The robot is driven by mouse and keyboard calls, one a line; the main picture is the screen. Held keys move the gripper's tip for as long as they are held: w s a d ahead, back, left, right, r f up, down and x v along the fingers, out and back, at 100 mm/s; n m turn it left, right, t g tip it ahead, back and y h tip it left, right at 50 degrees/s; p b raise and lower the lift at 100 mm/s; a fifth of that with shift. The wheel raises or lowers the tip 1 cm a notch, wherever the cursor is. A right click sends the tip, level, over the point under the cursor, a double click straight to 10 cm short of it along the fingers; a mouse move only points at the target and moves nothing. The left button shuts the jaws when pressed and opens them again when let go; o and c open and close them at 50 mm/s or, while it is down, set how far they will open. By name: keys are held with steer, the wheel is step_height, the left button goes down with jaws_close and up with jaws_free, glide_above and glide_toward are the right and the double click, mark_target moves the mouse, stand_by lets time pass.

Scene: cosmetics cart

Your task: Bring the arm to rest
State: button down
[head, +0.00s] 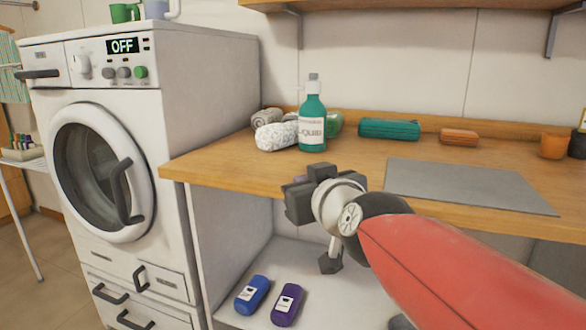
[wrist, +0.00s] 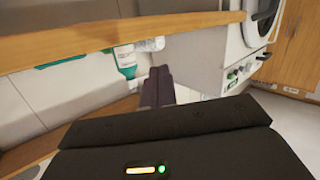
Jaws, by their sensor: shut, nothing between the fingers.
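My arm reaches in from the lower right of the head view, with a red link and a pale wrist. My gripper (head: 300,196) is held in front of the wooden counter's (head: 225,165) front edge, above the lower shelf. In the wrist view its two dark fingers (wrist: 157,86) are side by side, shut and empty. A green liquid bottle (head: 312,118) stands upright on the counter behind the gripper, apart from it. The bottle also shows upside down in the wrist view (wrist: 125,62).
A white washing machine (head: 100,150) stands at the left. Rolled towels (head: 277,136), a teal bundle (head: 389,129) and an orange one (head: 459,137) lie along the counter's back. A grey mat (head: 470,185) lies bare. Blue (head: 252,294) and purple (head: 287,304) bottles lie on the lower shelf.

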steer(key=s+d+f+m+g+h, duration=0.2)
steer(key=s+d+f+g, duration=0.2)
steer(key=s+f, duration=0.5)
steer(key=s+d+f+m+g+h, duration=0.2)
steer(key=s+d+f+g, duration=0.3)
steer(key=s+d+f, duration=0.4)
step_height(320, 180, down, 5)
steer(key=shift+s+d+m+g+h, duration=0.2)
steer(key=shift+s+m+g+h, duration=0.15)
steer(key=shift+s+h, duration=0.25)
